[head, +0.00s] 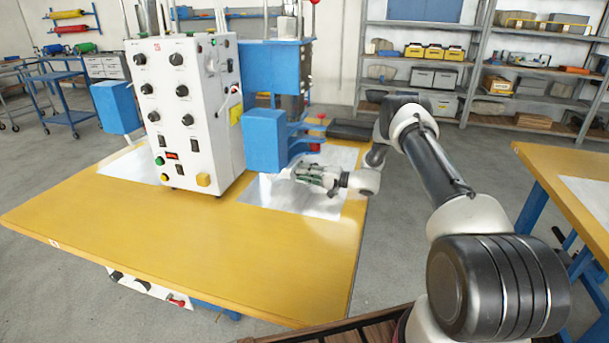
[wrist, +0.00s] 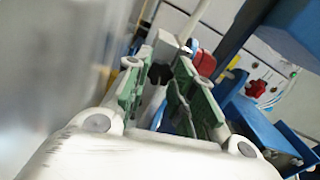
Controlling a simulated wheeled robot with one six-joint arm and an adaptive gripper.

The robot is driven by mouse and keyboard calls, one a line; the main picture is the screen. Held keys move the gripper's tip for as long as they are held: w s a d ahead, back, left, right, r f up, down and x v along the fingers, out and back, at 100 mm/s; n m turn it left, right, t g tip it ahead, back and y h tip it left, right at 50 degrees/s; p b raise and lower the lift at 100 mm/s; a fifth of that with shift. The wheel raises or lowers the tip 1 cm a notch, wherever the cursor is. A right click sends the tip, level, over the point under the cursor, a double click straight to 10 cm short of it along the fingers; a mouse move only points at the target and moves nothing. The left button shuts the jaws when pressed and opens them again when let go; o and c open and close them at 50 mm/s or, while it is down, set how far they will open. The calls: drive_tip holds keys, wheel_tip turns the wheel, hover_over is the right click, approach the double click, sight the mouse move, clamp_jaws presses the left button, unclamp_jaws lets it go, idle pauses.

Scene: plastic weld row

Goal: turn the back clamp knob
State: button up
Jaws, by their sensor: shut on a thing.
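My gripper (head: 303,174) reaches in from the right, low beside the blue press head (head: 264,140) of the welding machine and above the metal plate. In the wrist view, the green-padded fingers of my gripper (wrist: 165,85) are a little apart, with a small black knob (wrist: 159,73) between them near the tips. I take this to be the back clamp knob; the fingers are shut on it. Its far side is hidden. In the head view the fingers and the machine hide the knob.
The white control box (head: 190,110) with several black knobs stands on the yellow table (head: 180,240). A red part (wrist: 205,63) sits close to the right finger. A blue frame (wrist: 245,25) crosses beside it. Shelves (head: 415,62) stand behind.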

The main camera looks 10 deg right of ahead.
drive_tip(key=shift+s+f, duration=0.1)
drive_tip(key=o, duration=1.1)
drive_tip(key=shift+s, duration=0.1)
drive_tip(key=shift+c, duration=0.2)
drive_tip(key=shift+f, duration=0.1)
drive_tip(key=shift+d, duration=0.3)
drive_tip(key=v, duration=1.1)
drive_tip(key=shift+s+d, duration=0.1)
drive_tip(key=shift+s, duration=0.05)
